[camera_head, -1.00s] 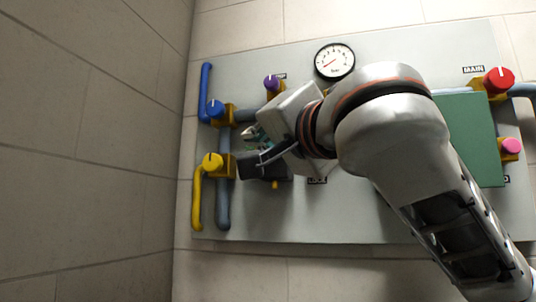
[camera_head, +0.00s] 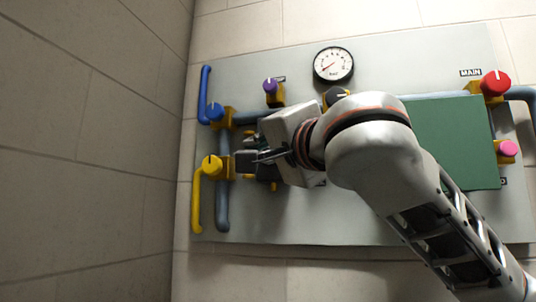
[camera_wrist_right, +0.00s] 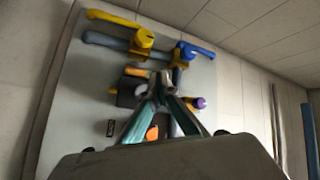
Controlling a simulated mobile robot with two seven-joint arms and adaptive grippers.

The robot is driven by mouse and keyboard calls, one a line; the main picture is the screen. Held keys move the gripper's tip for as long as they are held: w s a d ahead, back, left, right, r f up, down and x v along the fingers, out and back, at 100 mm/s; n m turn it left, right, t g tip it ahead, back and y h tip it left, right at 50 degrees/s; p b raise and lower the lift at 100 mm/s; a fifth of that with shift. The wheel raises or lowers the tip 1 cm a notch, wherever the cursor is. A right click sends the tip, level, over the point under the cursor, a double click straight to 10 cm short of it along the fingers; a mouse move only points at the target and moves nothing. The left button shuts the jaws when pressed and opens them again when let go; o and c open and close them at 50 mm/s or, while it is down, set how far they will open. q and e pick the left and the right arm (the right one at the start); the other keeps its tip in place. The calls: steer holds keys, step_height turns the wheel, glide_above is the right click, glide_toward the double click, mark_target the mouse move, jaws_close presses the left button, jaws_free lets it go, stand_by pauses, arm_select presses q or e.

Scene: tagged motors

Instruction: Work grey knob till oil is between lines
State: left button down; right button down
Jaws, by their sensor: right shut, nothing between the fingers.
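My right gripper (camera_head: 258,152) is shut and empty in front of the left part of a grey wall panel (camera_head: 300,225). Its closed fingertips also show in the right wrist view (camera_wrist_right: 160,80), over the pipework and beside a dark box (camera_wrist_right: 126,97). A dark knob (camera_head: 337,94) with a white mark sits under the round gauge, partly hidden by my right arm; I cannot tell if it is the grey knob. I cannot make out the oil or its lines. My left gripper is not in view.
A blue knob (camera_head: 216,111), a yellow knob (camera_head: 211,164) and a purple knob (camera_head: 270,86) surround my gripper. The gauge (camera_head: 333,64) is above my arm. A red knob (camera_head: 495,83), a pink knob (camera_head: 508,148) and a green plate (camera_head: 460,140) are at right.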

steer(key=shift+w+d+p, duration=0.15)
steer(key=shift+w+d, duration=0.15)
steer(key=shift+w, duration=0.65)
steer(key=shift+w+d+p, duration=0.15)
steer(key=shift+w+d, duration=0.15)
steer(key=shift+w, duration=0.65)
steer(key=shift+w+d+p, duration=0.15)
steer(key=shift+w+d, duration=0.15)
steer(key=shift+w, duration=0.65)
steer(key=shift+w, duration=0.15)
steer(key=shift+w+d, duration=0.15)
steer(key=shift+w, duration=0.15)
steer(key=shift+w+d+p, duration=0.35)
steer(key=shift+w+p, duration=0.1)
steer(key=shift+w, duration=0.45)
stand_by(0.4)
steer(key=shift+s, duration=0.1)
steer(key=shift+s+a+b, duration=0.2)
steer(key=shift+s+a, duration=0.05)
steer(key=shift+s, duration=0.35)
steer(key=shift+s+a+b, duration=0.15)
steer(key=shift+s+a, duration=0.05)
steer(key=shift+s, duration=0.4)
